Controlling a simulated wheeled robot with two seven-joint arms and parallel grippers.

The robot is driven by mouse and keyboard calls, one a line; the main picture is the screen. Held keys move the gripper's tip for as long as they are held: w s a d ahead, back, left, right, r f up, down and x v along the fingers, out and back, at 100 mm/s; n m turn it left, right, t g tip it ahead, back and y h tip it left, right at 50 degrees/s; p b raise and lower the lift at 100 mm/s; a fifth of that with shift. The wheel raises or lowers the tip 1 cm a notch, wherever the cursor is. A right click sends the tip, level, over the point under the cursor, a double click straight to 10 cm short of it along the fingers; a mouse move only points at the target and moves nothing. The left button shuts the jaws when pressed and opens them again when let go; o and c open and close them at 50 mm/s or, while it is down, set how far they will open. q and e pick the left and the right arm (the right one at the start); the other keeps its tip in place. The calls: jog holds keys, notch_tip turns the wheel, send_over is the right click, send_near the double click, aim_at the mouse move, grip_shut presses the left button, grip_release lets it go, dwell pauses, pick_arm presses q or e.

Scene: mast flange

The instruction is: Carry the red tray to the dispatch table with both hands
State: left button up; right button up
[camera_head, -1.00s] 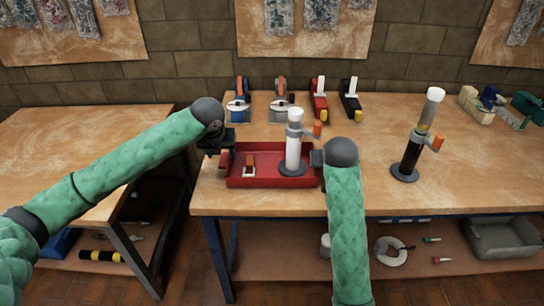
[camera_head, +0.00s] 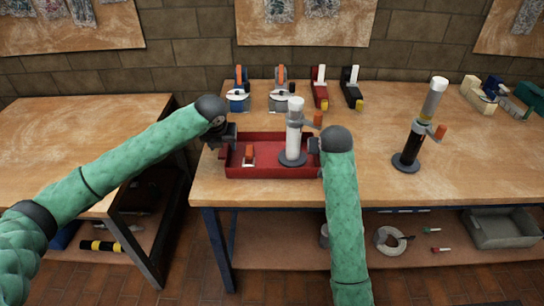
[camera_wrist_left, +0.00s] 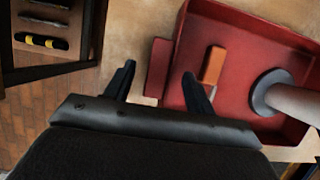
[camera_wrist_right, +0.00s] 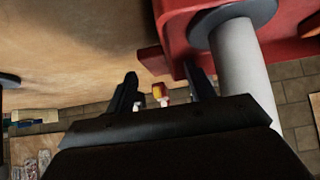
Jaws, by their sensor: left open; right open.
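The red tray (camera_head: 285,172) lies on the right-hand wooden table. Contact cannot be told. Which table is the dispatch table cannot be told.
A second wooden table (camera_head: 80,140) stands at left, its top clear, with a gap between the tables. A dark cylinder stand (camera_head: 408,158) is right of the tray. Several tape dispensers (camera_head: 281,97) line the back. A grey bin (camera_head: 500,230) sits on the lower shelf.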

aim_at(224, 149)
pick_arm(q)
jog(key=shift+x, duration=1.5)
pick_arm(e)
jog(key=shift+x, duration=1.5)
pick_arm(q)
jog(key=shift+c, duration=0.4)
pick_arm(e)
jog(key=shift+c, duration=0.4)
pick_arm(q)
grip_shut()
pick_arm(e)
grip_shut()
